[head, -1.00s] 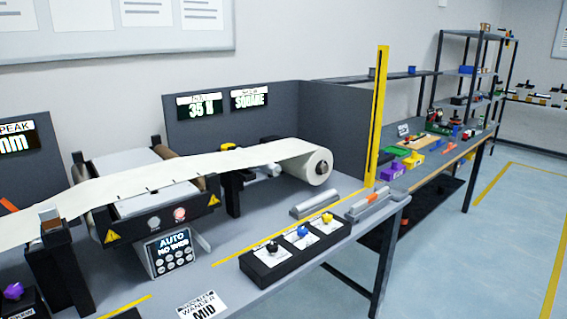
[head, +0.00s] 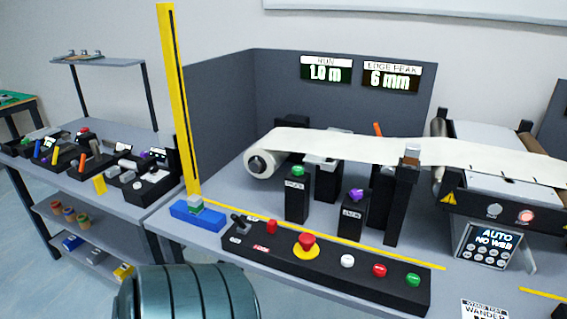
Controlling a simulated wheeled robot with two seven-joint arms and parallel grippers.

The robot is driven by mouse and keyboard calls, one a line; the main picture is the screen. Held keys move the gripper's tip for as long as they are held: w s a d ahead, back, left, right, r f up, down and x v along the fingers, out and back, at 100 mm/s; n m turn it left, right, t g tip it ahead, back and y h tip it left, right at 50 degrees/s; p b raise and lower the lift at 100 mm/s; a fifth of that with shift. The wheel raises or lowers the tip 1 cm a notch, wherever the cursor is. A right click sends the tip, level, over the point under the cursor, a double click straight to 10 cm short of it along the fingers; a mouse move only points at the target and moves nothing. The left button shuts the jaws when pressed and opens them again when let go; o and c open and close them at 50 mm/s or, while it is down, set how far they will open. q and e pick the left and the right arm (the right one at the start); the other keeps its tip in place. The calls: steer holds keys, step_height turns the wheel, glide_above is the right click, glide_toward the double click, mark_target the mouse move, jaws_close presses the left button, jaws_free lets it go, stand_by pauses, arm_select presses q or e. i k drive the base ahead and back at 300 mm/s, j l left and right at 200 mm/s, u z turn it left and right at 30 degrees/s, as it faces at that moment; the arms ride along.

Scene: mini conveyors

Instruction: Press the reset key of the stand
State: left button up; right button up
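The stand's black control box (head: 330,270) lies along the front of the grey table. From left to right it carries a lever switch (head: 240,221), a small red button (head: 271,226), a red mushroom button (head: 306,241) on a yellow disc, a white button (head: 347,261), a red button (head: 379,270) and a green button (head: 413,280). I cannot read which one is the reset key. Neither of my grippers is in view.
A paper web (head: 350,145) runs from a roll (head: 262,162) to the machine at right. Black posts with a green knob (head: 297,171) and a purple knob (head: 356,195) stand behind the box. A yellow upright (head: 179,110) and a blue block (head: 198,216) are left.

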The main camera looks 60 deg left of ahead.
mark_target(346, 260)
steer(key=u, duration=1.8)
